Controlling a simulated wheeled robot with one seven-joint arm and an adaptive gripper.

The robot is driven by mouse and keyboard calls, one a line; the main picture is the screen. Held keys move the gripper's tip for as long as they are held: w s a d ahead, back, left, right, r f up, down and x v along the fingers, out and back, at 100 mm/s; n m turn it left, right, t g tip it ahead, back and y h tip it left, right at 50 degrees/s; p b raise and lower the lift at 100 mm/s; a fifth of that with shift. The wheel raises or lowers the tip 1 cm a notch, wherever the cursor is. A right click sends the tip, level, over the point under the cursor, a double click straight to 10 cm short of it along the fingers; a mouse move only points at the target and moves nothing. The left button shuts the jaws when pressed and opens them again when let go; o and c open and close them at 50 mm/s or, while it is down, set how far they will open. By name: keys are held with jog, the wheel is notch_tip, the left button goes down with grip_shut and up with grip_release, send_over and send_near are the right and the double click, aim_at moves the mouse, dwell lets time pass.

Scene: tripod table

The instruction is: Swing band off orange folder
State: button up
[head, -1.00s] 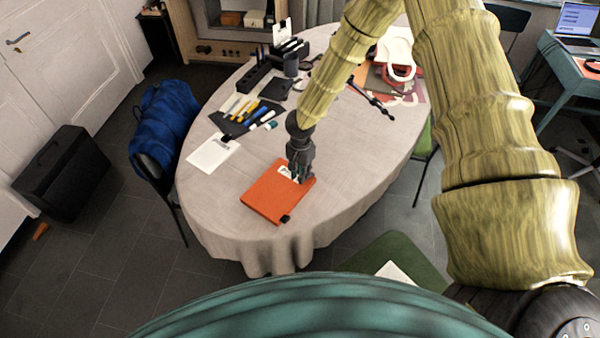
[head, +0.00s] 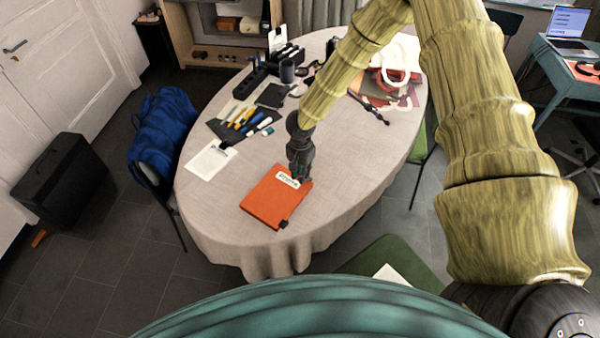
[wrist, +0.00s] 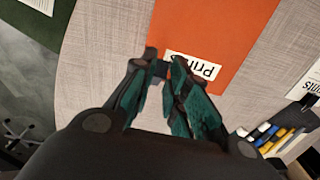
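The orange folder (head: 268,203) lies flat on the pale cloth-covered table, with a white label near its far edge. A small black piece (head: 284,224) sits at its near right corner; I cannot tell whether it is the band's end or a clip. No band is clearly seen across the cover. My gripper (head: 297,180) points down at the folder's far right corner, beside the label. In the wrist view, my gripper (wrist: 165,66) has its fingertips close together at the folder's (wrist: 205,35) edge near the label. A small dark piece shows between them; its identity is unclear.
A white sheet (head: 211,160), a dark pouch with pens (head: 240,119) and a black organizer (head: 250,82) stand farther back on the table (head: 215,210). A dark tripod (head: 370,107) lies at the right. The cloth left of the folder is clear.

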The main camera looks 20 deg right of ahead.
jog(key=shift+w+r, duration=0.1)
jog(key=shift+w+d+r+p, duration=0.2)
jog(key=shift+d+r+p, duration=0.05)
jog(key=shift+d+p, duration=0.2)
jog(key=shift+w, duration=0.1)
jog(key=shift+w+d+r+p, duration=0.15)
jog(key=shift+d+r+p, duration=0.1)
jog(key=shift+d+p, duration=0.1)
jog(key=shift+w+d, duration=0.15)
jog(key=shift+d, duration=0.05)
jog(key=shift+r, duration=0.1)
jog(key=shift+w+d+r, duration=0.1)
jog(key=shift+w+d, duration=0.1)
jog(key=shift+d, duration=0.1)
jog(key=shift+w+d+r, duration=0.1)
jog(key=shift+w+d, duration=0.1)
jog(key=shift+d, duration=0.05)
grip_shut()
jog(key=shift+d, duration=0.1)
